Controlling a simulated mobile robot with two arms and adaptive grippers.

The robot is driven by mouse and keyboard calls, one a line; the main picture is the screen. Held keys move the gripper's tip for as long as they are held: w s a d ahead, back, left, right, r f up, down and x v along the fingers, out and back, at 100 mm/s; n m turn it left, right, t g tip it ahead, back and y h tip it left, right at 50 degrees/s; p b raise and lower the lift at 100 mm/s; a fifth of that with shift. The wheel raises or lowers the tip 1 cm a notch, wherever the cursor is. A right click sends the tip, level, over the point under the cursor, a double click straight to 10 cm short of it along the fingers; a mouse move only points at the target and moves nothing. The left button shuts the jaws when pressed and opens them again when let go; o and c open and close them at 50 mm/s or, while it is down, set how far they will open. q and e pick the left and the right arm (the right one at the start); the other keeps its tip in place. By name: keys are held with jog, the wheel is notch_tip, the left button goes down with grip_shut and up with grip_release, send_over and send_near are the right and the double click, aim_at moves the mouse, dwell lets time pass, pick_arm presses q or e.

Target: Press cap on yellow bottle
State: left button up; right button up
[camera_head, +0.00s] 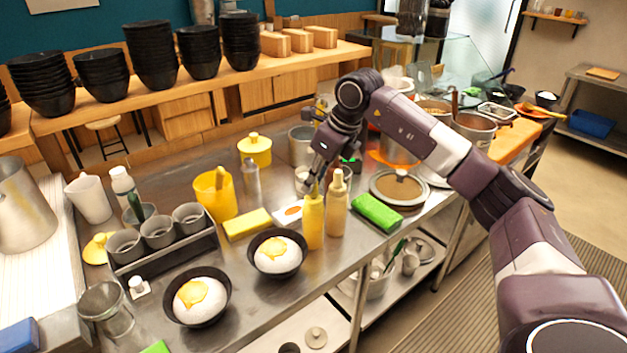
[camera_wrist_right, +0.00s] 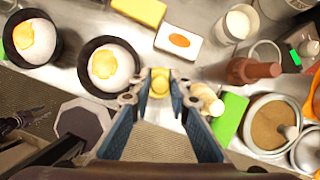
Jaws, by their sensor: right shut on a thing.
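The yellow bottle (camera_head: 313,224) stands upright on the steel counter near its front edge. Its narrow yellow top (camera_head: 314,190) is at my right gripper (camera_head: 316,178), which comes down from above. In the right wrist view, the blue-sided fingers of my right gripper (camera_wrist_right: 160,85) are closed around the yellow top (camera_wrist_right: 160,80). I cannot tell whether the cap is fully seated on the bottle. A beige bottle (camera_head: 337,208) stands close on the right; it also shows beside the right finger in the wrist view (camera_wrist_right: 207,98).
Two black bowls of rice with egg (camera_head: 277,254) (camera_head: 200,297) stand to the left. A yellow sponge (camera_head: 247,223) and a green sponge (camera_head: 377,213) lie on either side. The counter's front edge is close.

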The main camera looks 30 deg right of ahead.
jog(key=shift+f, duration=0.25)
jog(key=o, duration=0.7)
jog(key=shift+o, duration=0.9)
jog(key=o, duration=0.4)
jog(key=shift+c, duration=0.2)
jog(key=shift+r, duration=0.1)
jog(key=shift+r+p, duration=2.65)
jog(key=shift+r, duration=0.6)
